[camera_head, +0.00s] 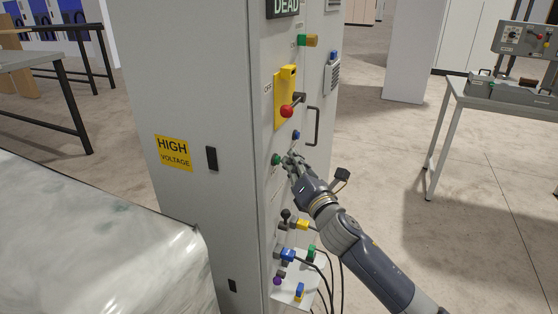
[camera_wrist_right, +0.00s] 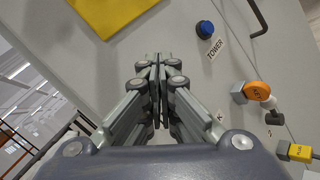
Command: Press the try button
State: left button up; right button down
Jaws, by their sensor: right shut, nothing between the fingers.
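My right gripper (camera_head: 289,159) is shut and empty, with its fingertips at the front of the grey cabinet (camera_head: 190,80). In the head view the tips are just right of a green button (camera_head: 276,160); I cannot tell if they touch it. A blue button (camera_head: 296,135) sits a little above the tips. In the right wrist view the shut fingers (camera_wrist_right: 156,62) point at the panel, and the blue button (camera_wrist_right: 205,29) has a label reading TOWER. I cannot read any label saying try. The green button does not show in the wrist view. My left gripper is not in view.
A yellow switch plate with a red-knobbed lever (camera_head: 287,111) is above the gripper. A dark handle (camera_head: 314,126) stands out at the right. Below are a black joystick (camera_head: 286,216), plugs, and cables. A workbench (camera_head: 500,98) stands at the far right.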

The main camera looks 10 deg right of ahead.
jog(key=shift+w+a, duration=0.25)
jog(key=shift+a, duration=0.15)
dwell(0.8)
jog(key=shift+s+d+p, duration=0.3)
jog(key=shift+s+d, duration=0.2)
jog(key=shift+d, duration=0.2)
jog(key=s+d, duration=0.2)
jog(key=d+p, duration=0.1)
jog(key=d, duration=0.1)
jog(key=shift+s+d, duration=0.1)
jog(key=shift+s, duration=0.3)
dwell(0.6)
